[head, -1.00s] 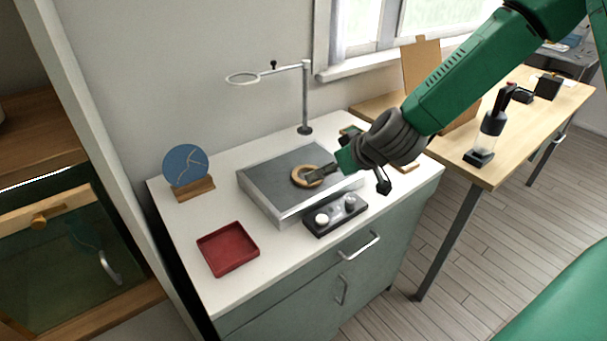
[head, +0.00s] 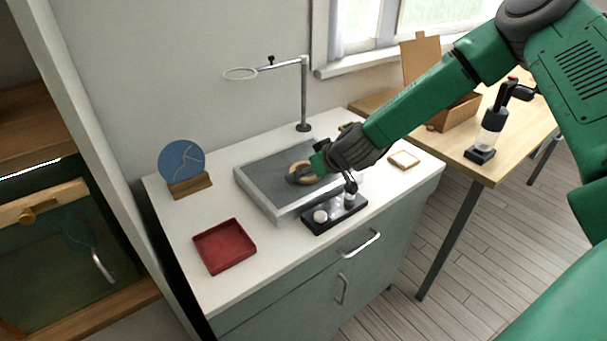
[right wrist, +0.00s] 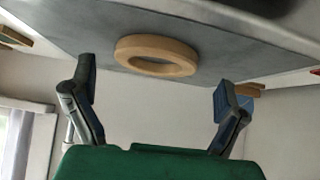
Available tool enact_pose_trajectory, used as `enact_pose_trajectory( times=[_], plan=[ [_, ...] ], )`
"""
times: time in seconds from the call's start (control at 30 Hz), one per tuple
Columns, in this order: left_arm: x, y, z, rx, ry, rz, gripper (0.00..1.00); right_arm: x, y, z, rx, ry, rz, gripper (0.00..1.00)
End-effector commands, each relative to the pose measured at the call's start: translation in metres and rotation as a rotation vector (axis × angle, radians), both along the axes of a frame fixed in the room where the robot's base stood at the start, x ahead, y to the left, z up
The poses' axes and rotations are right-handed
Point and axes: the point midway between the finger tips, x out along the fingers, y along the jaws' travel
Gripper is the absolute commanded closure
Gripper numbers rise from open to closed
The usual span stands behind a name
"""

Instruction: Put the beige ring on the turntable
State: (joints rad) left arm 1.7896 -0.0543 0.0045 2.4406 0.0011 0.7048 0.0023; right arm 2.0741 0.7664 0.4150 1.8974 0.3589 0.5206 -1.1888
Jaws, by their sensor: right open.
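The beige ring (head: 298,167) lies flat on the dark grey top of a square, metal-edged slab (head: 258,189) on the white cabinet. I cannot tell whether this slab is the turntable; no separate round turntable shows. My right gripper (head: 297,178) is low over the slab at the ring and hides part of it. In the right wrist view the gripper (right wrist: 155,92) is open and empty. The whole ring (right wrist: 156,55) shows there beyond the fingertips, roughly centred between them, with no finger touching it. My left gripper is not in view.
A red tray (head: 225,246) and a blue disc on a wooden stand (head: 183,160) are left. A ring-topped metal stand (head: 304,100) rises behind.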

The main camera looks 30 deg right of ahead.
Motion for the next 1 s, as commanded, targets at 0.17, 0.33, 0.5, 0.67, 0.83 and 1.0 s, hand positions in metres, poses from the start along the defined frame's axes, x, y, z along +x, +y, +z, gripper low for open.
enact_pose_trajectory(
  times=[0.17,0.33,0.5,0.67,0.83,1.0],
  plan=[
    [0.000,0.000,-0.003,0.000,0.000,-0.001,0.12,0.011,0.000,-0.011,-0.002,-0.001,-0.001,0.06],
    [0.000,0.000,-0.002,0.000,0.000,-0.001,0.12,0.012,0.003,-0.010,-0.004,-0.002,0.000,0.06],
    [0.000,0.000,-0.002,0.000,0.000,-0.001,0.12,0.012,0.005,-0.009,-0.007,-0.002,0.001,0.48],
    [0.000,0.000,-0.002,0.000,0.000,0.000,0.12,0.012,0.003,-0.010,-0.003,-0.002,0.001,0.54],
    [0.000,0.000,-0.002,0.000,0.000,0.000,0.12,0.012,0.001,-0.010,-0.001,-0.002,0.000,0.54],
    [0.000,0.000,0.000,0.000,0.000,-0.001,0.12,0.013,0.002,-0.001,-0.002,-0.004,0.002,0.54]
  ],
)
